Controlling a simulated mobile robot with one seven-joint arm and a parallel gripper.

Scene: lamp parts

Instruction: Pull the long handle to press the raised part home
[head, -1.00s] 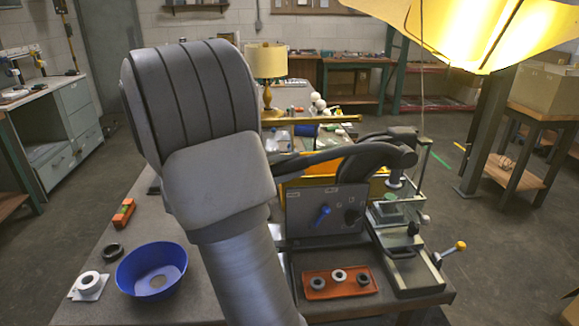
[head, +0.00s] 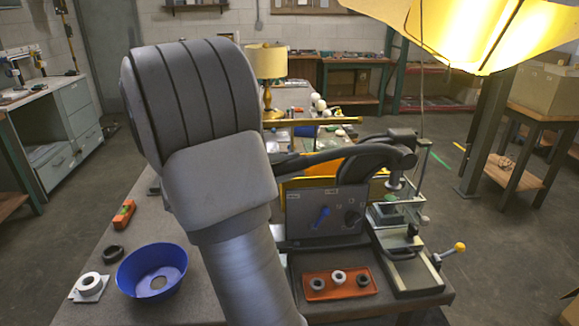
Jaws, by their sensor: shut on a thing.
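A bench press (head: 408,270) stands at the right end of the bench, with a grey base and a thin upright post. Below the head is a short grey ram (head: 395,180). A small greenish part (head: 388,198) is beneath it; I cannot tell how far it stands up. My large grey arm link fills the left middle of the head view.
A grey control panel (head: 325,212) with a blue knob stands left of the press. An orange tray (head: 340,284) with 3 rings lies in front. A yellow-knobbed lever (head: 459,248) sticks out right. A blue bowl (head: 150,270) is at left. A lit shade (head: 480,35) hangs above.

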